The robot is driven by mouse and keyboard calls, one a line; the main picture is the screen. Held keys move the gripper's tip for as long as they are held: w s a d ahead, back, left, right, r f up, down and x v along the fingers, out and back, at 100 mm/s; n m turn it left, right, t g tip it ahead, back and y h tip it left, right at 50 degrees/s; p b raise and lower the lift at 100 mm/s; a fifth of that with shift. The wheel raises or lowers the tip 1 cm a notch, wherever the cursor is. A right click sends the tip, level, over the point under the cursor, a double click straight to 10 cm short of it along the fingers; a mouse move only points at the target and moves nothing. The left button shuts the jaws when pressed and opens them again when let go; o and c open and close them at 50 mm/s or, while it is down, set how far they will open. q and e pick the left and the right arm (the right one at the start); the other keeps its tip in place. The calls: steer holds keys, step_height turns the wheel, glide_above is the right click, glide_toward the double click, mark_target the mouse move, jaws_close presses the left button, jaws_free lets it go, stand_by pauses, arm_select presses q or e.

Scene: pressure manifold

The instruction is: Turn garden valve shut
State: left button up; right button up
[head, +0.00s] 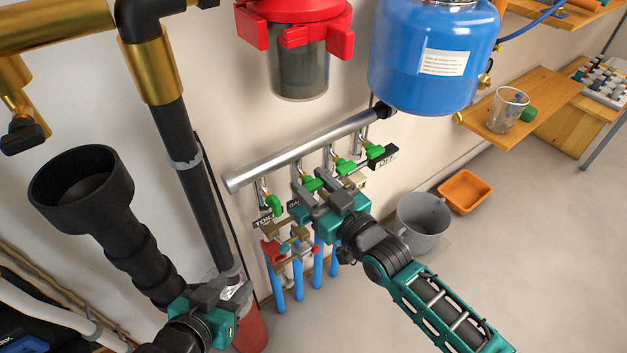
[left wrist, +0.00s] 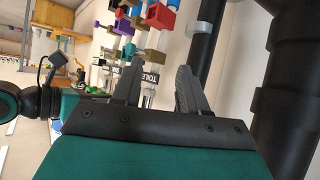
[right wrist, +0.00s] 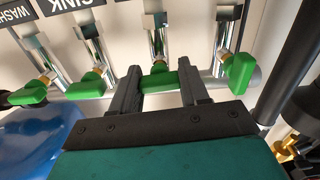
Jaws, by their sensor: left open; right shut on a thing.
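The garden valve's green handle (right wrist: 160,82) is between the fingers of my right gripper (right wrist: 160,92) in the right wrist view. My right gripper (head: 313,190) is shut on this handle, second from the left on the manifold in the head view. The handle looks crosswise to its pipe. The garden label (head: 294,204) is partly hidden by the gripper. My left gripper (head: 232,286) is open and empty, low beside the black downpipe; its spread fingers (left wrist: 158,88) show in the left wrist view.
The silver manifold pipe (head: 295,155) carries other green valves, with the toilet handle (head: 273,203) close on the left. A blue tank (head: 420,60) hangs at upper right. A black downpipe (head: 195,170) stands left. A grey bucket (head: 422,220) is on the floor, right.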

steer(key=shift+m, duration=0.4)
steer(key=o, duration=1.1)
steer(key=shift+c, duration=0.2)
arm_select(q)
steer(key=shift+s+a+f, duration=0.25)
arm_select(e)
steer(key=shift+s, duration=0.1)
steer(key=shift+s+d, duration=0.25)
arm_select(q)
step_height(320, 180, up, 3)
steer(key=p, duration=0.3)
steer(key=shift+a+f, duration=0.1)
steer(key=shift+f, duration=0.1)
arm_select(e)
steer(key=v, duration=1.2)
